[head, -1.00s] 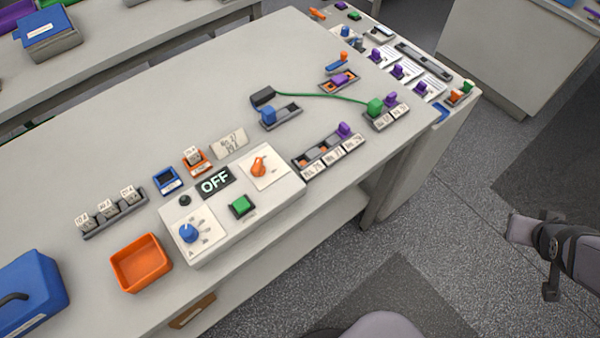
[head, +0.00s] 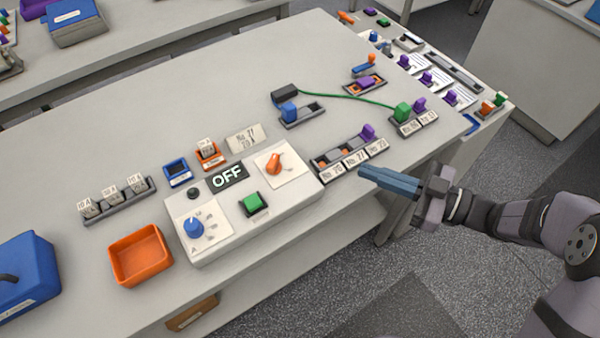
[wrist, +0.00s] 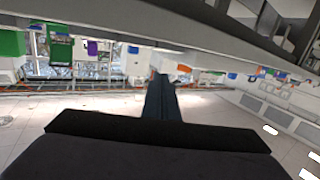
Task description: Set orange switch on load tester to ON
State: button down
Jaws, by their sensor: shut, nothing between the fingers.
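The load tester (head: 222,223) is a light grey box on the bench in the head view. Its orange switch (head: 274,164) is a rotary knob on a white plate at the box's upper right. The black display (head: 227,177) on the box reads OFF. My gripper (head: 364,173) is shut and empty, with its long blue-grey fingers pointing left toward the tester. It is right of the orange switch and apart from it, near the bench's front edge. In the wrist view the shut fingers (wrist: 160,98) point away from the camera; the orange switch cannot be made out there.
A green button (head: 253,203) and a blue knob (head: 194,229) share the tester's top. A rack of labelled cells (head: 350,161) stands between the tester and my gripper. An orange tray (head: 140,257) is at left. A green cable (head: 345,97) runs behind.

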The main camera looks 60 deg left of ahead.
aim_at(275, 168)
jog(key=s+n+g, duration=0.1)
jog(key=s, duration=0.1)
jog(key=s+d+g+h, duration=0.1)
jog(key=s+g, duration=0.1)
jog(key=shift+s+d+n+g, duration=0.15)
jog(key=shift+s+n+g, duration=0.15)
jog(key=shift+n, duration=0.1)
jog(key=p+x, duration=0.3)
jog(key=x, duration=1.1)
jog(key=shift+f, duration=0.1)
